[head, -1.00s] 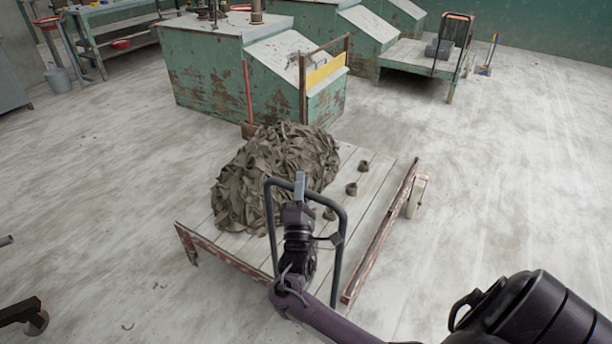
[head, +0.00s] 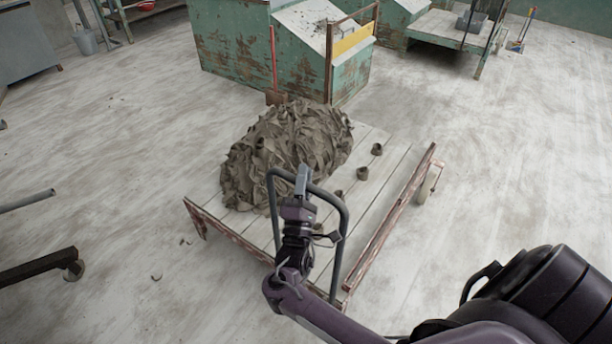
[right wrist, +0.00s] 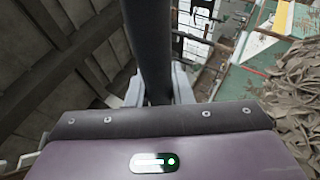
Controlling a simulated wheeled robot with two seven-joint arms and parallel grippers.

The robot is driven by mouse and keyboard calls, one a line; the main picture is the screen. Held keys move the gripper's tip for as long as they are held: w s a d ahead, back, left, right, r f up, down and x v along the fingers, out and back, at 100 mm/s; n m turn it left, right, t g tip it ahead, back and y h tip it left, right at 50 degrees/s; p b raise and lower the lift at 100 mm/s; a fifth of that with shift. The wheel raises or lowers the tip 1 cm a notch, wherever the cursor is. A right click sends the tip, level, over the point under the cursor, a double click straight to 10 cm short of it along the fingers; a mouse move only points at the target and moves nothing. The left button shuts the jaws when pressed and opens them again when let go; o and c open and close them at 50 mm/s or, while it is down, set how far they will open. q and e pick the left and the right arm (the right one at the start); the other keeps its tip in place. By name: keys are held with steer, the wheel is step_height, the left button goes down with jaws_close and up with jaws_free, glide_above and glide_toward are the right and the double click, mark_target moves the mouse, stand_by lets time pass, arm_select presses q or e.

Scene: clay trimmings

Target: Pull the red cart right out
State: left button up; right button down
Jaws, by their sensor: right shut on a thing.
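The cart (head: 377,215) has a pale plank deck with worn red edges and a cream wheel on its right side. A grey-brown heap of clay trimmings (head: 285,150) covers the left and back of the deck. A dark bar handle (head: 345,215) rises at the near end. My right gripper (head: 302,180) is shut on the top of this handle. In the right wrist view the handle bar (right wrist: 148,50) runs between the fingers, and the clay heap shows at the right. My left gripper is not in view.
A green machine with a sloped top (head: 318,40) stands behind the cart. A low bench (head: 455,27) stands at the back right. A dark frame with a caster (head: 72,268) juts in at the left. Floor on the right is clear.

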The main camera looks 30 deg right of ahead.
steer(key=c, duration=1.3)
jaws_free()
steer(key=b+v, duration=0.1)
steer(key=v, duration=0.7)
steer(key=shift+b, duration=0.35)
steer(key=shift+w, duration=0.1)
